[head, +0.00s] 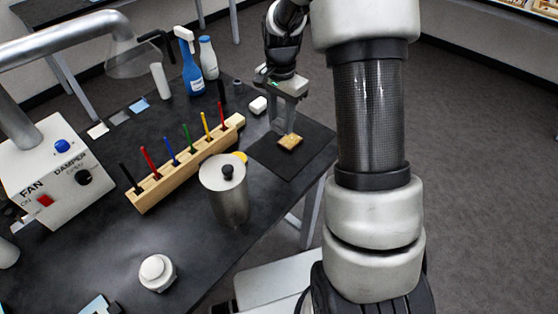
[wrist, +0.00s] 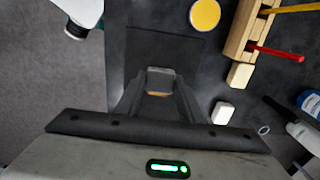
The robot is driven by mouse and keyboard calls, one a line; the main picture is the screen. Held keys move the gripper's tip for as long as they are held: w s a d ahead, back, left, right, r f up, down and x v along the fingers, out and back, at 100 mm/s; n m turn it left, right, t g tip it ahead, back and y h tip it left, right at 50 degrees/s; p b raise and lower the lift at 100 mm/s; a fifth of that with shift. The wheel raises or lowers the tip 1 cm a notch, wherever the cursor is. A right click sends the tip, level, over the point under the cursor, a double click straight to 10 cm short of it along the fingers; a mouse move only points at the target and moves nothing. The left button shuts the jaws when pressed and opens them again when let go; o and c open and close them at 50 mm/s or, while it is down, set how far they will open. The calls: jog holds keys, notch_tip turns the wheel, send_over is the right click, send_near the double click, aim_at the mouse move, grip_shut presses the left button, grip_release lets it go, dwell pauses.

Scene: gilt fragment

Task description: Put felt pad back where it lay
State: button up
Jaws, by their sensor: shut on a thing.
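My gripper (head: 286,130) reaches down over a black mat (head: 267,156) at the table's right edge. In the wrist view its fingers (wrist: 159,82) are shut on a small grey block (wrist: 160,74), which looks like the felt pad. In the head view the fingers largely hide this block. A small gold-tan fragment (head: 290,142) lies on the mat right by the fingertips. A sliver of it shows between the fingers in the wrist view (wrist: 158,94). I cannot tell whether the grey block touches the fragment.
A wooden rack (head: 185,170) of coloured tools stands left of the mat, with a yellow disc (head: 240,157) and a metal canister (head: 226,190) near it. A white block (head: 258,105) lies behind the mat. Bottles (head: 190,65) stand at the back.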

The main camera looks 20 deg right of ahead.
jog(key=s+a+b, duration=0.6)
jog(key=s+b, duration=0.2)
jog(key=s, duration=0.2)
jog(key=b, duration=0.1)
send_over(270, 187)
notch_tip(270, 187, down, 6)
jog(key=shift+s+f, duration=0.1)
jog(key=shift+f+b, duration=0.45)
jog(key=shift+f, duration=1.5)
jog(key=shift+f, duration=0.2)
jog(key=o, duration=1)
jog(key=shift+c, duration=0.2)
jog(key=shift+r, duration=0.1)
